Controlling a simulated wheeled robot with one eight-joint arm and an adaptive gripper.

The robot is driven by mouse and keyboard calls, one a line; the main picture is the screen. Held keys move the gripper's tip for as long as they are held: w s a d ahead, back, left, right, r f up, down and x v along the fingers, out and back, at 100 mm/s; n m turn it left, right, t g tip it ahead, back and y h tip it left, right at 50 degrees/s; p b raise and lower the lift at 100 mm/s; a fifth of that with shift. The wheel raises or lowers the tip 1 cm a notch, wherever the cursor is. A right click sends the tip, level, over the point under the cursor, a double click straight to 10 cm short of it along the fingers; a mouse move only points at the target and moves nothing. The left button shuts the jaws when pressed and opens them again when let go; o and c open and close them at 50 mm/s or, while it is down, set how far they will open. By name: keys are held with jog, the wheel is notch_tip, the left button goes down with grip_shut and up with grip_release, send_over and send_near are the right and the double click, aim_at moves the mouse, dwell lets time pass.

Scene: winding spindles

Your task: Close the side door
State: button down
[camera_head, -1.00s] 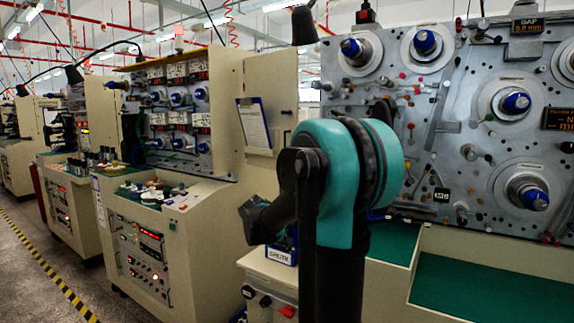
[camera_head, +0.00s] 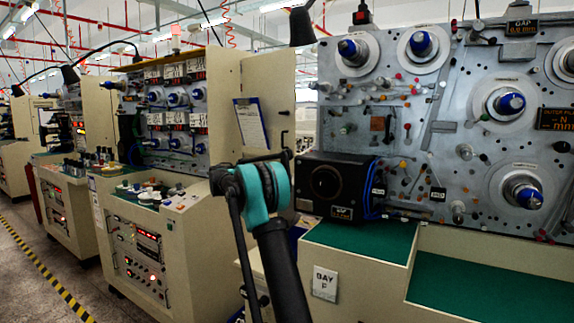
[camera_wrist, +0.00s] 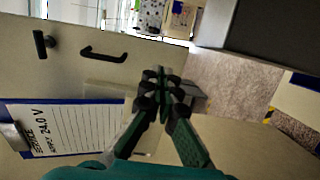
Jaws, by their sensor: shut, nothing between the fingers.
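The side door is a cream panel (camera_head: 265,75) at the right of the middle cabinet in the head view, standing out from the cabinet's side wall. It bears a clipboard (camera_head: 250,123) and a dark handle (camera_head: 284,137). In the wrist view the cream door face (camera_wrist: 70,80) fills the left, with a black bar handle (camera_wrist: 103,53), a black T-shaped knob (camera_wrist: 43,42) and the clipboard (camera_wrist: 50,128). My gripper (camera_wrist: 160,80) is shut and empty, in front of the panel, right of and below the handle in the picture. Contact cannot be told. The head view does not show its fingertips clearly.
A machine panel with spools (camera_head: 510,104) stands at the right above green-topped ledges (camera_head: 490,285). A black box (camera_head: 335,185) with blue cables sits on the near ledge. The cabinet's console (camera_head: 140,245) is left of my arm. Floor (camera_wrist: 225,85) shows right of the gripper in the wrist view.

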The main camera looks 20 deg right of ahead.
aim_at(288, 162)
jog(key=x, duration=1.4)
jog(key=shift+w+a+r, duration=0.1)
jog(key=shift+w+r, duration=0.05)
jog(key=shift+w, duration=0.05)
